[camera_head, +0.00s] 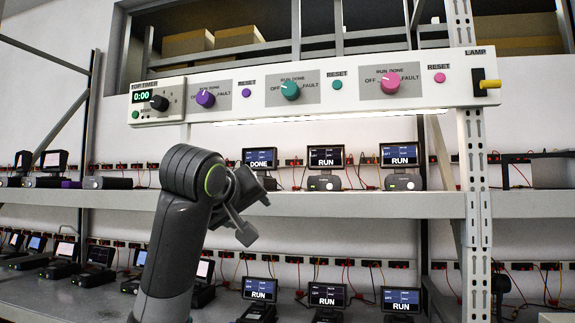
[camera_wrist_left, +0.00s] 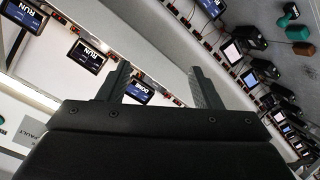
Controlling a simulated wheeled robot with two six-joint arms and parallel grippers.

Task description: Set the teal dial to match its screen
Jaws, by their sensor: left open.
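The teal dial (camera_head: 290,90) is the middle of three coloured dials on the white panel; OFF, RUN, DONE and FAULT labels ring it. Its white pointer mark is small, and I cannot surely tell which label it meets. Below, the left screen (camera_head: 260,158) reads DONE; the middle screen (camera_head: 326,157) and right screen (camera_head: 399,155) read RUN. My left gripper (camera_head: 243,215) is below the panel, in front of the shelf, apart from the dial. In the left wrist view its two fingers (camera_wrist_left: 158,68) are spread and empty, with the DONE screen (camera_wrist_left: 138,91) behind them.
An upper shelf (camera_head: 370,206) holds several devices; more stand below. The space before the panel is clear.

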